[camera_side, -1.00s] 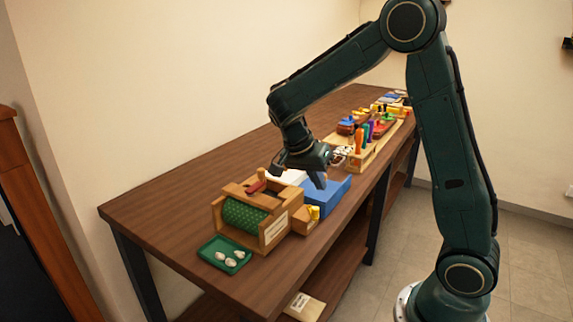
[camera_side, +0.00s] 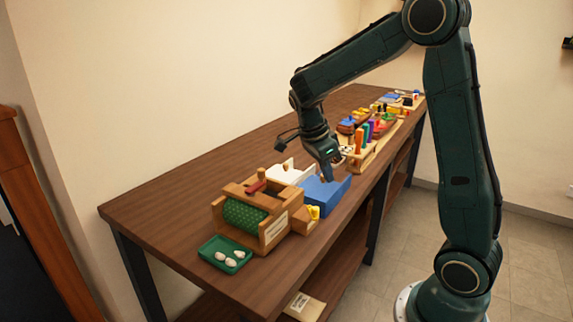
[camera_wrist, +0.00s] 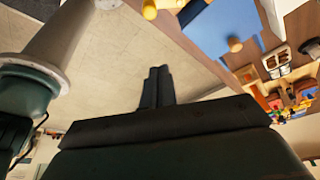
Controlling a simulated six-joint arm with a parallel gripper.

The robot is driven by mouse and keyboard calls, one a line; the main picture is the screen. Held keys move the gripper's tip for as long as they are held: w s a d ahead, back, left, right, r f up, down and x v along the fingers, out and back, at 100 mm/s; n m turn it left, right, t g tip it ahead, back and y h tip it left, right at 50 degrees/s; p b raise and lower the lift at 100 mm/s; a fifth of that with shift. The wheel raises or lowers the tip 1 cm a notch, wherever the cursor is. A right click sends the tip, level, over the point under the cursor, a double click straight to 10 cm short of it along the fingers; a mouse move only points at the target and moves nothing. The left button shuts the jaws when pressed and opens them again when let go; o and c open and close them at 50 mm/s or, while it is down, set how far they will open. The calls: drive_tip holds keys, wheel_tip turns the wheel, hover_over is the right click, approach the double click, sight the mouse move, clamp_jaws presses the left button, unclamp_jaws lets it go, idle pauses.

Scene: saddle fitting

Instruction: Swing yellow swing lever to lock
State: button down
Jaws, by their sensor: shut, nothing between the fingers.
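A small yellow part (camera_side: 313,212), which looks like the yellow swing lever, sits at the near end of a blue box (camera_side: 326,193), beside the wooden frame. Its exact angle is too small to tell. Yellow pieces (camera_wrist: 150,9) also show at the top edge of the wrist view, next to a blue surface (camera_wrist: 222,25) with a round wooden knob. My gripper (camera_side: 331,178) is shut and empty, pointing down just above or behind the blue box, apart from the yellow part. In the wrist view its fingers (camera_wrist: 157,86) are together, with floor behind them.
A wooden frame with a green roller (camera_side: 243,215) and a red handle stands left of the blue box. A green tray (camera_side: 225,254) with white pieces lies at the near left. A rack of coloured handles (camera_side: 366,140) stands behind my gripper. The table's left side is clear.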

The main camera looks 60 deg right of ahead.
sight(316, 208)
wheel_tip(316, 208, down, 9)
drive_tip(key=shift+w+a, duration=0.25)
drive_tip(key=shift+a, duration=0.15)
idle(0.5)
drive_tip(key=shift+w+a+r+m, duration=0.15)
drive_tip(key=shift+a+m, duration=0.1)
drive_tip(key=shift+m, duration=0.45)
idle(0.4)
drive_tip(key=m, duration=0.1)
drive_tip(key=a+m+g+y, duration=0.1)
drive_tip(key=m, duration=0.1)
drive_tip(key=shift+w, duration=0.4)
drive_tip(key=shift+w+a, duration=0.1)
drive_tip(key=shift+w, duration=0.05)
drive_tip(key=shift+w+a, duration=0.4)
drive_tip(key=shift+w, duration=0.3)
